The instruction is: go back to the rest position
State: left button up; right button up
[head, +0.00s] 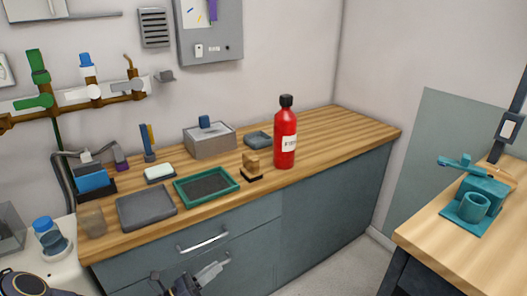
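My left gripper (217,267) shows at the bottom of the head view, low in front of the drawer fronts of the wooden-topped bench (335,127). Its pale fingers point up and to the right, below and near a drawer handle (203,243). No object shows in it, but I cannot tell whether its fingers are apart or together. Part of my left arm (28,285) shows in the bottom left corner. My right gripper is not in view. I see no glass rod that I can make out.
On the bench stand a red bottle (285,138), a green-rimmed tray (233,180), a grey tray (146,222) and a grey box (208,147). A second wooden table (470,255) at the right bears a teal fixture (484,190). Open floor (345,262) lies between them.

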pick_arm(q)
jog(key=s+d+r+m+g+y, duration=0.3)
jog(key=s+r+m+g, duration=0.95)
jog(key=m, duration=0.55)
jog(key=s+a+r+m+t+y, duration=0.2)
jog(key=s+a+m+t+y, duration=0.15)
jog(key=s+m+y, duration=0.35)
jog(key=s+a+r+m+t+y, duration=0.25)
jog(key=s+a+m, duration=0.3)
jog(key=s, duration=0.35)
notch_tip(320, 180, up, 15)
jog(key=p, duration=1.5)
jog(key=shift+d+g, duration=0.3)
jog(key=shift+g, duration=0.05)
